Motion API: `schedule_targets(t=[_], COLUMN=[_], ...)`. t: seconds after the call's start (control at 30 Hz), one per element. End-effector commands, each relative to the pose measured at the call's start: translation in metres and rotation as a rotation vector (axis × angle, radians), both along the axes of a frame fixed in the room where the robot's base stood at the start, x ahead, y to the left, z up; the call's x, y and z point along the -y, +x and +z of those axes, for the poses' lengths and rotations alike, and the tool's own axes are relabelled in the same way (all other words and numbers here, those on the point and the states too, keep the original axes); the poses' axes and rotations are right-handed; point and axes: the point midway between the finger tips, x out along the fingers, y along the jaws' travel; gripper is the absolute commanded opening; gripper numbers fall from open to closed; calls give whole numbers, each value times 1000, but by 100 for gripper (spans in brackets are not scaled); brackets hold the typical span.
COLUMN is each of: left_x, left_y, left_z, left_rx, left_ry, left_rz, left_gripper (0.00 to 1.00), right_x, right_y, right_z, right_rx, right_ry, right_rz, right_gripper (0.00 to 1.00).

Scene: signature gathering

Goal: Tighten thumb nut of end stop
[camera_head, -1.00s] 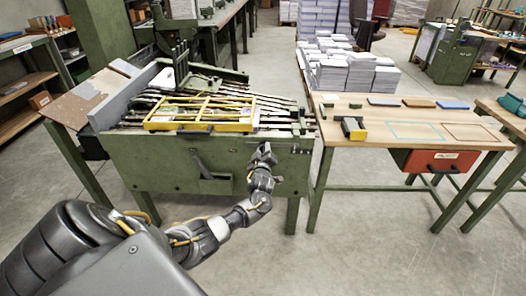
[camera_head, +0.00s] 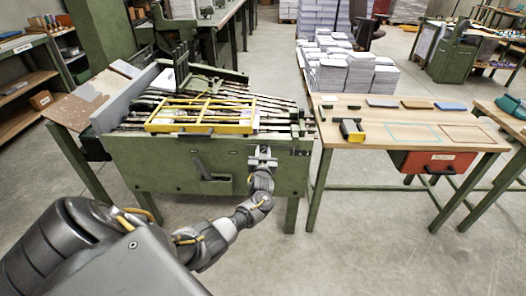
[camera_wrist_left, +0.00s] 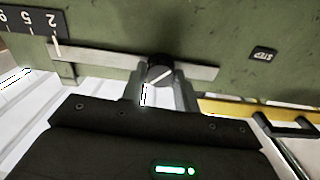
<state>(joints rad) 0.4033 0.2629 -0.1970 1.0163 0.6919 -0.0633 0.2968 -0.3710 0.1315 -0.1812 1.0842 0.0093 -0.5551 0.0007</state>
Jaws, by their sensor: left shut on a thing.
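The thumb nut (camera_wrist_left: 160,70) is a round dark knob with a white line across its face. It sits on a pale metal bar (camera_wrist_left: 105,62) along the green front of the machine (camera_head: 140,165). My left gripper (camera_wrist_left: 162,92) is shut on the thumb nut, one finger on each side of it. In the head view my left gripper (camera_head: 262,158) is at the upper right of the machine's front panel; the nut is too small to make out there. My right gripper is not in view.
A black number scale (camera_wrist_left: 32,18) and a STEP button (camera_wrist_left: 263,54) are beside the bar. A yellow frame guard (camera_head: 205,115) covers the machine's top. To the right stands a wooden table (camera_head: 400,128) with a yellow-and-black tool (camera_head: 352,131) and a red drawer (camera_head: 440,162).

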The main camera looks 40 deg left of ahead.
Motion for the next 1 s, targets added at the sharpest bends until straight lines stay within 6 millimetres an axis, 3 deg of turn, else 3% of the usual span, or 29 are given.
schedule_targets(t=[0.6,1.0], left_x=[0,0], left_y=[0,0], left_z=[-1,-2], left_rx=[-343,-472], left_ry=[445,616], left_rz=[2,2], left_gripper=[8,8], right_x=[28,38], right_y=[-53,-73], right_z=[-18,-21], right_rx=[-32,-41], right_ry=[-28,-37], right_rz=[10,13], right_gripper=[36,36])
